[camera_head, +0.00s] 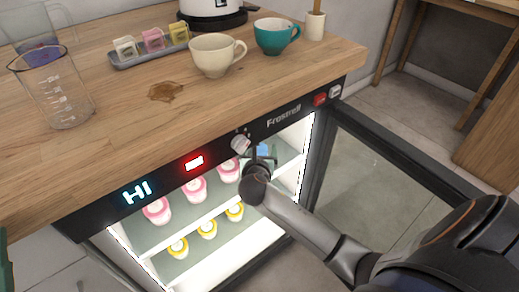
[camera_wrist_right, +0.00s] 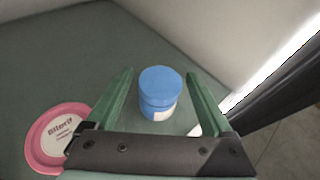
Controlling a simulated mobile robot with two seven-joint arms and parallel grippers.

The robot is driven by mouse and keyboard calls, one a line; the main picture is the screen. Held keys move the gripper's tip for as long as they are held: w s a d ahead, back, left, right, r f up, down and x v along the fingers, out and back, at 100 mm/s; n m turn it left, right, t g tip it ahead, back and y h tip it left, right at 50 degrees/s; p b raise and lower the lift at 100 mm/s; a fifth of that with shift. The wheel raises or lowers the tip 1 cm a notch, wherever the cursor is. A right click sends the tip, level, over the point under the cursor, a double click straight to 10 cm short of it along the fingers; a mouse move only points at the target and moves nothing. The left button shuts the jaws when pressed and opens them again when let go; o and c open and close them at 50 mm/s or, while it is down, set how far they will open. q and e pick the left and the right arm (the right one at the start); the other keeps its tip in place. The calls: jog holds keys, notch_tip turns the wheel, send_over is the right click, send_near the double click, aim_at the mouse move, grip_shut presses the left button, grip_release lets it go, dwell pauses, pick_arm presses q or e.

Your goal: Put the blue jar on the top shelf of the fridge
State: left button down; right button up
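The blue jar (camera_wrist_right: 158,92), with a blue lid and a white label, stands upright on the fridge's top shelf (camera_wrist_right: 85,62) in the right wrist view. In the head view a bit of it (camera_head: 264,150) shows behind my right gripper (camera_head: 262,160). My right gripper (camera_wrist_right: 158,100) has its green fingers spread on either side of the jar, with gaps between. The fridge (camera_head: 195,160) is open and lit under the counter. A green piece at the head view's left edge (camera_head: 5,265) may be my left gripper; its fingers cannot be made out.
Pink-lidded jars (camera_head: 193,188) share the top shelf; one (camera_wrist_right: 58,138) is left of the blue jar. Yellow-lidded jars (camera_head: 207,229) stand below. The open fridge door (camera_head: 385,160) is at right. Cups (camera_head: 215,54) and a beaker (camera_head: 58,90) stand on the counter above.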

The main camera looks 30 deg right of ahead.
aim_at(259, 152)
jog(key=shift+r, duration=0.1)
jog(key=p+v, duration=0.3)
jog(key=v, duration=0.4)
jog(key=shift+a+r, duration=0.1)
jog(key=shift+s+a, duration=0.1)
jog(key=shift+s, duration=0.05)
pick_arm(q)
jog(key=r, duration=0.3)
jog(key=shift+a+r+m, duration=0.1)
jog(key=shift+a+m, duration=0.1)
jog(key=shift+m, duration=0.1)
jog(key=shift+s, duration=0.1)
